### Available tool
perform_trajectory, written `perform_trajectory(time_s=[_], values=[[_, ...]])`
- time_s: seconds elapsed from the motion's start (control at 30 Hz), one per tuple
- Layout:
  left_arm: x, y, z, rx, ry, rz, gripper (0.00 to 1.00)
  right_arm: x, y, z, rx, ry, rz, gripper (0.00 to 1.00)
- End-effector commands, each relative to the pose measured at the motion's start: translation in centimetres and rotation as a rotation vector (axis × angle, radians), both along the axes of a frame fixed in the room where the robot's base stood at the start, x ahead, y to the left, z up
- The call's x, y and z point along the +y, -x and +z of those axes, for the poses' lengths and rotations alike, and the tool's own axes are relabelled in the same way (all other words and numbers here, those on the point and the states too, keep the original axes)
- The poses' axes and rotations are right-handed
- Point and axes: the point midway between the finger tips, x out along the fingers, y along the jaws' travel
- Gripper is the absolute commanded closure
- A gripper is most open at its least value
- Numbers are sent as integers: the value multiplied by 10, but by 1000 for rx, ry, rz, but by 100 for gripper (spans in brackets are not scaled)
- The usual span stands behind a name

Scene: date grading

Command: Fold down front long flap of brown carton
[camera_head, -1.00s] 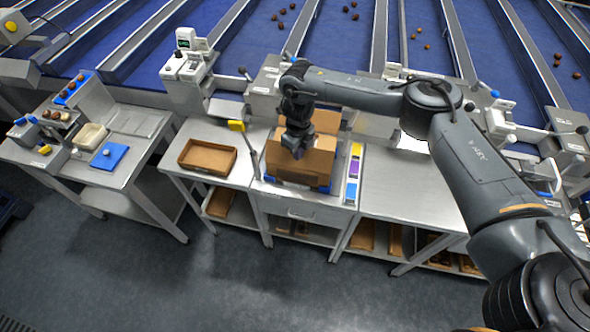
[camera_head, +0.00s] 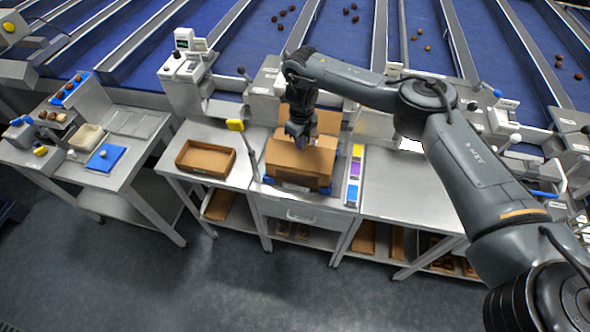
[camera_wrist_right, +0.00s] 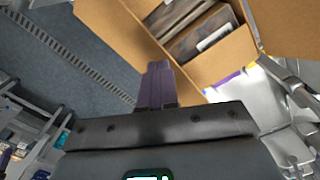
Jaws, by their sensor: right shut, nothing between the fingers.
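The brown carton (camera_head: 300,175) stands on the middle bench in the head view. A pale brown panel (camera_head: 312,162) lies along its front top, and a back flap (camera_head: 330,122) stands up behind. In the right wrist view the carton (camera_wrist_right: 217,60) is partly open, with dark packs and a white label inside. A brown flap (camera_wrist_right: 112,22) runs along its near side. My right gripper (camera_head: 299,143) is over the carton's top. Its fingers (camera_wrist_right: 157,70) are shut and empty, overlapping the flap edge in the view; contact cannot be told. My left gripper is out of view.
An empty brown tray (camera_head: 207,158) lies left of the carton. A strip of coloured blocks (camera_head: 354,175) lies just right of the carton. The bench top further right (camera_head: 405,185) is clear.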

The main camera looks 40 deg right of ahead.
Motion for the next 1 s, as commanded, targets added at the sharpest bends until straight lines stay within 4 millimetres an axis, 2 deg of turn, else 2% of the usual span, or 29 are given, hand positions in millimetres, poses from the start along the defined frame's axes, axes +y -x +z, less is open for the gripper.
perform_trajectory(time_s=[0.47, 1.0], values=[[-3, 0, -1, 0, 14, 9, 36, 0, 0, -3, 0, 0, 0, 100], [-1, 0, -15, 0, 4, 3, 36, 0, 0, -29, 0, 0, 0, 100]])
